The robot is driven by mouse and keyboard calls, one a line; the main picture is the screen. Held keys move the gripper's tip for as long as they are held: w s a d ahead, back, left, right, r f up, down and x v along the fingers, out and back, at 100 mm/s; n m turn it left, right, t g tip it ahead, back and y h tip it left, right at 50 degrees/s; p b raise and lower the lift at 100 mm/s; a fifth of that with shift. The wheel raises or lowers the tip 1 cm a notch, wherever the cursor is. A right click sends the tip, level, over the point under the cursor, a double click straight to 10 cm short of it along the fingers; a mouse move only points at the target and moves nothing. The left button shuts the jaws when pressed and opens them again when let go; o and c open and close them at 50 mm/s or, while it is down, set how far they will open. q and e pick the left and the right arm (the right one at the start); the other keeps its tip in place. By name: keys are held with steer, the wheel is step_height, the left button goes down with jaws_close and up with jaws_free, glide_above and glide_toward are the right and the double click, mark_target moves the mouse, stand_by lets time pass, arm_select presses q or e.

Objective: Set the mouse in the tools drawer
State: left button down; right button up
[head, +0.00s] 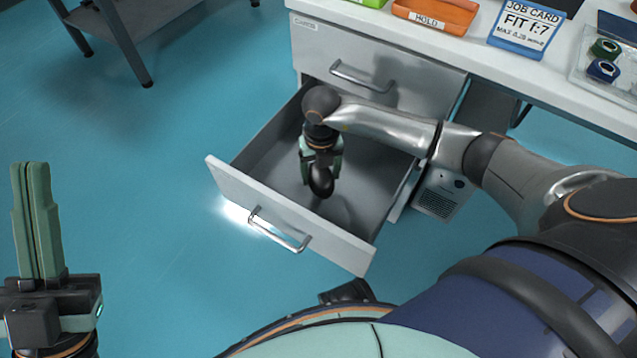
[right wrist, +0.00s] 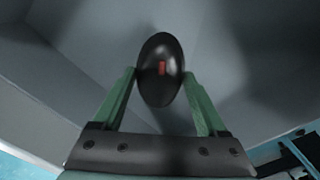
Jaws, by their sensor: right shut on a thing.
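The black mouse (head: 321,181) is held in my right gripper (head: 321,172), inside the open lower drawer (head: 270,160). In the right wrist view, the mouse (right wrist: 161,70) is a dark oval with a small red mark, between the green fingers of my right gripper (right wrist: 160,85). The grey drawer floor (right wrist: 225,85) lies beyond it; I cannot tell whether the mouse touches it. No label shows on the drawer. My left gripper (head: 33,168) is at the far left, fingers together, pointing up, with nothing seen between them.
Above is a shut drawer labelled CARDS (head: 370,85). The worktop (head: 440,45) carries an orange HOLD tray (head: 436,14), a blue JOB CARD stand (head: 524,28) and a clear tray with tape rolls (head: 605,60). A stool or cart frame (head: 125,40) stands at upper left.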

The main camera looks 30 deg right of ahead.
mark_target(318, 181)
steer(key=shift+w+a+f, duration=0.15)
steer(key=shift+w+f, duration=0.2)
steer(key=shift+f, duration=0.1)
step_height(318, 181, down, 3)
steer(key=shift+r+b, duration=0.1)
steer(key=shift+b, duration=0.95)
steer(key=shift+f, duration=0.2)
steer(key=shift+r, duration=0.15)
steer(key=shift+f, duration=0.25)
steer(key=o, duration=1.3)
steer(key=shift+r, duration=0.1)
step_height(318, 181, up, 11)
steer(key=p, duration=0.4)
steer(key=shift+p, duration=0.3)
steer(key=shift+r, duration=0.65)
